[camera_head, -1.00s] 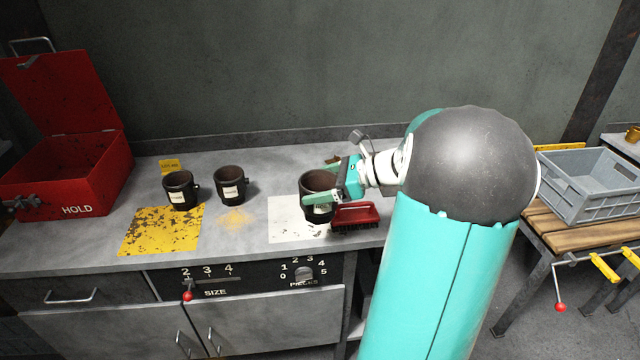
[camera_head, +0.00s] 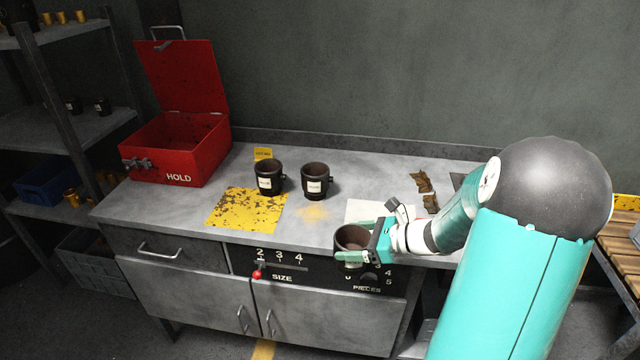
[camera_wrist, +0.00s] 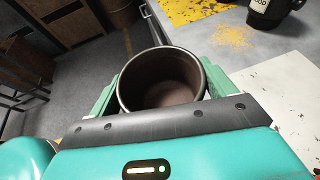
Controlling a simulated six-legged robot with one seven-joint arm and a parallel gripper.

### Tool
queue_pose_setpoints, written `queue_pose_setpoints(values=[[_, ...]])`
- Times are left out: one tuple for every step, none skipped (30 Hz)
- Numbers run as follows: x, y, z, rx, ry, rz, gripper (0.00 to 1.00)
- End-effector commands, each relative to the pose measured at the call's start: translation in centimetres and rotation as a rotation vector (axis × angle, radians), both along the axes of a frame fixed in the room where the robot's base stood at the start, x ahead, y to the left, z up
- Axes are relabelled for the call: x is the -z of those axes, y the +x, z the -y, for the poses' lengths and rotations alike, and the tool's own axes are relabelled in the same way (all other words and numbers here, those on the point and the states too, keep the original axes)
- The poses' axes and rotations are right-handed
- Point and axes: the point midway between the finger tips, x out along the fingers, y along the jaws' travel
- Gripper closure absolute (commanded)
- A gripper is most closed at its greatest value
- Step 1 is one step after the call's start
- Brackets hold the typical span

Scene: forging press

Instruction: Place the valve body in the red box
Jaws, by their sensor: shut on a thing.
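My gripper (camera_head: 362,246) is shut on a dark, cup-shaped valve body (camera_head: 352,238). It holds the body upright by its sides, in front of the bench's front edge. In the wrist view the round open mouth of the valve body (camera_wrist: 162,85) lies between the green fingers, and its inside looks empty. The red box (camera_head: 185,150), marked HOLD, stands at the bench's far left with its lid up. The box is well to the left of my gripper and farther back. Two similar dark bodies with pale labels stand mid-bench, one at left (camera_head: 268,177) and one at right (camera_head: 316,181).
A worn yellow patch (camera_head: 245,210) lies in front of the two standing bodies. A small yellow tag (camera_head: 263,154) is behind them. A white sheet (camera_head: 368,209) and brown scraps (camera_head: 424,190) are at the right. A shelf rack (camera_head: 60,130) stands left of the bench.

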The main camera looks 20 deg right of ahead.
Motion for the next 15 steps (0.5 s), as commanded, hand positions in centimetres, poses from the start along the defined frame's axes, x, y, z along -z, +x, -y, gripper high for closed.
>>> queue_pose_setpoints(values=[[2.0,0.5,-2.2,-0.026,0.010,-0.005,0.88],[3.1,0.9,-3.3,-0.035,0.010,-0.006,0.88],[4.6,1.3,-4.7,-0.051,0.010,-0.006,0.88],[5.7,1.6,-5.9,-0.063,0.010,-0.005,0.88],[6.9,1.9,-7.0,-0.073,0.011,-0.006,0.88],[8.3,2.3,-8.4,-0.088,0.011,-0.007,0.88],[9.3,2.6,-9.3,-0.097,0.009,-0.006,0.88],[10.3,2.9,-10.4,-0.107,0.010,-0.006,0.88],[11.4,3.2,-11.3,-0.116,0.008,-0.005,0.88],[12.3,3.5,-12.3,-0.126,0.008,-0.005,0.88],[12.9,3.7,-12.8,-0.131,0.007,-0.003,0.88],[13.8,4.0,-13.8,-0.141,0.006,-0.003,0.88],[14.4,4.2,-14.4,-0.147,0.006,-0.002,0.88],[14.9,4.4,-14.8,-0.151,0.006,-0.001,0.88],[15.6,4.6,-15.5,-0.159,0.003,-0.001,0.88]])
